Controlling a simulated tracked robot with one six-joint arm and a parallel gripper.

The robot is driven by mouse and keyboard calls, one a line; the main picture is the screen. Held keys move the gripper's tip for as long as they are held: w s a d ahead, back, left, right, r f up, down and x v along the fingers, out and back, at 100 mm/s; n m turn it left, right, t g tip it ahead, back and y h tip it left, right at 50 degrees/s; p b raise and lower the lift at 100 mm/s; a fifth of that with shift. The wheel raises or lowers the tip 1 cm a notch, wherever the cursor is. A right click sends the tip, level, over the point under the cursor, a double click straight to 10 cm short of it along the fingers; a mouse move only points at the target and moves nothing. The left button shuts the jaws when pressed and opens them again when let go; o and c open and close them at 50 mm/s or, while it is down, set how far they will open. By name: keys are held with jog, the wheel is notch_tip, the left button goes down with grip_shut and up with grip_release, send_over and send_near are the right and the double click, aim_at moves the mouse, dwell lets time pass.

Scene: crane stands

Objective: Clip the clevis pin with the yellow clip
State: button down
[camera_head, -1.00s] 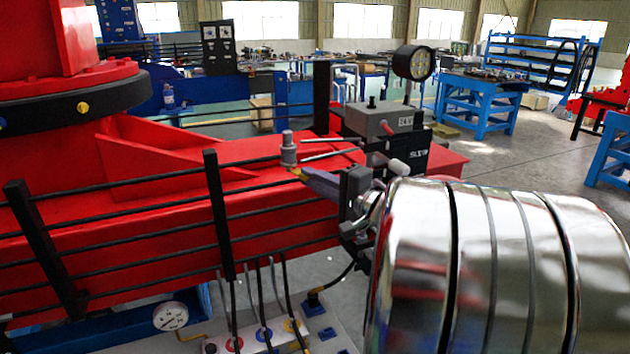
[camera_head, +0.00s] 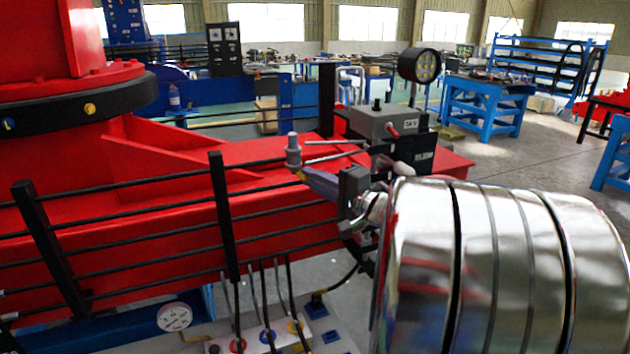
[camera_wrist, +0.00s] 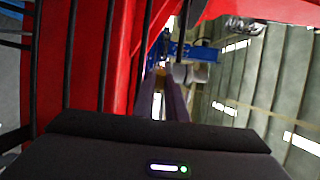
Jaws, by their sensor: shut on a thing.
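The grey clevis pin (camera_head: 293,152) stands upright with a knob-like top on the red beam in the head view. My gripper (camera_head: 307,179) reaches in from the right with its purple fingers, their tips just below and right of the pin. The fingers are shut on the yellow clip (camera_head: 299,175), a small yellow bit at their tips, close to the pin's base. I cannot tell whether the clip touches the pin. In the wrist view the purple fingers (camera_wrist: 174,98) point away, with the yellow clip (camera_wrist: 158,80) between them, largely hidden. Grey rounded shapes are just beyond.
A black rail with several bars (camera_head: 222,215) runs along the front of the red beam (camera_head: 160,235). Thin grey rods lie right of the pin. Hoses hang below the beam.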

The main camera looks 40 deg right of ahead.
jog(key=c, duration=1.7)
grip_release()
jog(key=shift+s+d, duration=0.2)
jog(key=shift+s, duration=2.25)
jog(key=shift+s, duration=0.1)
jog(key=s, duration=0.9)
jog(key=s+d, duration=0.1)
jog(key=s, duration=0.3)
jog(key=shift+s, duration=0.3)
